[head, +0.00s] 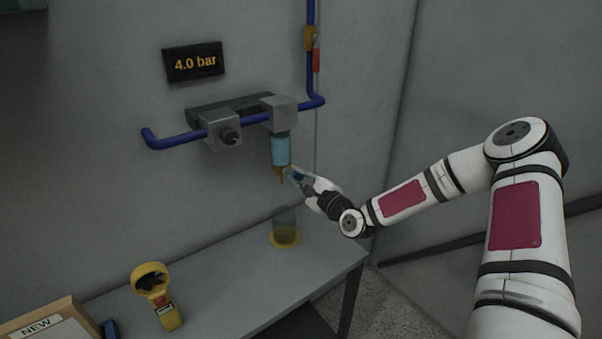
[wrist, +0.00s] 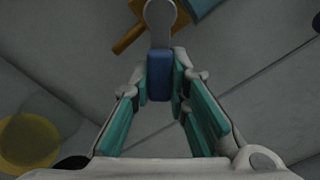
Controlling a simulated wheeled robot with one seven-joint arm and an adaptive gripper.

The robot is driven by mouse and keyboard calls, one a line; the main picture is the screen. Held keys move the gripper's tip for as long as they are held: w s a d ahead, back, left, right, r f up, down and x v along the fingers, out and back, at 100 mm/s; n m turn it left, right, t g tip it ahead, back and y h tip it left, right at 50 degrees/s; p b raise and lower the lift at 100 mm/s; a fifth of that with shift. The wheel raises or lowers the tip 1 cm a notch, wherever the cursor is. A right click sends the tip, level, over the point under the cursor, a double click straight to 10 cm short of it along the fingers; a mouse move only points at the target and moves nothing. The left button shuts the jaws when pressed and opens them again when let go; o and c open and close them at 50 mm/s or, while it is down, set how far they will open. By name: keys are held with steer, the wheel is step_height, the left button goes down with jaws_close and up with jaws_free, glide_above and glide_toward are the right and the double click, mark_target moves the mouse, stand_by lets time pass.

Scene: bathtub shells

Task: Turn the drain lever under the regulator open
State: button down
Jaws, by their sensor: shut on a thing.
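The regulator unit hangs on the wall, with a grey block (head: 280,113) above a blue bowl (head: 280,150). An amber drain outlet (head: 279,172) points down under the bowl; it also shows in the wrist view (wrist: 128,38). The drain lever has a grey rounded arm (wrist: 160,18) and a blue grip (wrist: 159,75). My gripper (head: 297,175) reaches in from the right, just beside the outlet. In the wrist view my gripper (wrist: 160,80) has its teal-padded fingers shut on the blue grip from both sides. The lever is mostly hidden by my fingers in the head view.
A clear cup with a yellow base (head: 285,239) stands on the grey bench below the outlet. A yellow handheld device (head: 158,295) and a "NEW" box (head: 45,328) are at left.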

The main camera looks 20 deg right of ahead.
steer(key=shift+s+a+f+m+b, duration=0.3)
steer(key=shift+a+m, duration=0.35)
steer(key=shift+m, duration=1)
steer(key=shift+s+a+f+m+b, duration=0.1)
steer(key=shift+a+f+m, duration=0.4)
steer(key=shift+m, duration=1.2)
steer(key=shift+s+a+f+m+b, duration=0.2)
steer(key=shift+a+m, duration=0.55)
steer(key=shift+m, duration=0.9)
steer(key=c, duration=1.5)
jaws_free()
steer(key=shift+s, duration=0.1)
steer(key=v, duration=1.2)
